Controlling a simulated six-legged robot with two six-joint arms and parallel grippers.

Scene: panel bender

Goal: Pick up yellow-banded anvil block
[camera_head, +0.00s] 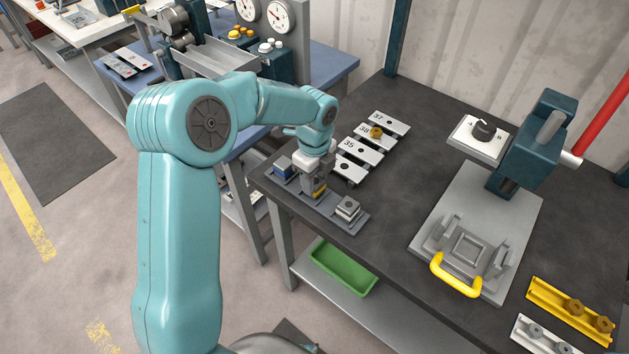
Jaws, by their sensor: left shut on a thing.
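The yellow-banded anvil block (319,191) is small and grey with a yellow band low on its side. It is at the middle of a grey rack strip (327,208) on the dark bench. My left gripper (315,178) is above it and shut on it, pointing down. The gripper hides the block's upper part, and I cannot tell whether its base touches the strip. A blue-marked block (284,168) is to its left on the strip, and a plain grey block (347,208) is to its right. My right gripper is not in view.
Behind the strip lie white numbered plates (372,141), one with a brass knob. To the right is a bender (478,238) with a yellow handle (455,277). A yellow rail (570,309) lies at the right front. A green bin (342,269) sits on the lower shelf.

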